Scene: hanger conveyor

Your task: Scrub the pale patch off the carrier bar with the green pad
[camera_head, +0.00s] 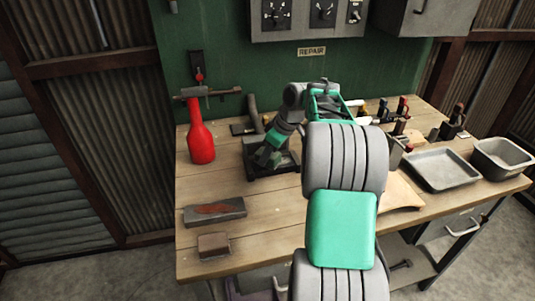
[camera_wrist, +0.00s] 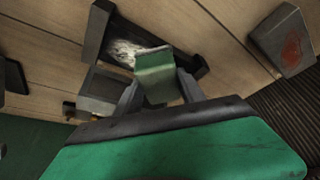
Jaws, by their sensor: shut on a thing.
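My gripper (camera_wrist: 158,88) is shut on the green pad (camera_wrist: 155,68), which sticks out beyond the fingers. In the head view my gripper (camera_head: 266,158) is low over a dark fixture on the bench. In the wrist view the dark carrier bar (camera_wrist: 172,52) lies just beyond the pad, with block-like ends. The pale patch (camera_wrist: 122,50) is a whitish, streaky area at the bar, left of the pad, and the pad covers part of that area. I cannot tell whether the pad touches the bar. In the head view my gripper and arm hide the patch.
A grey block with a reddish stain (camera_head: 215,211) and a small brown block (camera_head: 214,246) lie at the front left. A shallow tray (camera_head: 440,170) and a deeper bin (camera_head: 502,158) stand at the right. The left front bench is mostly clear.

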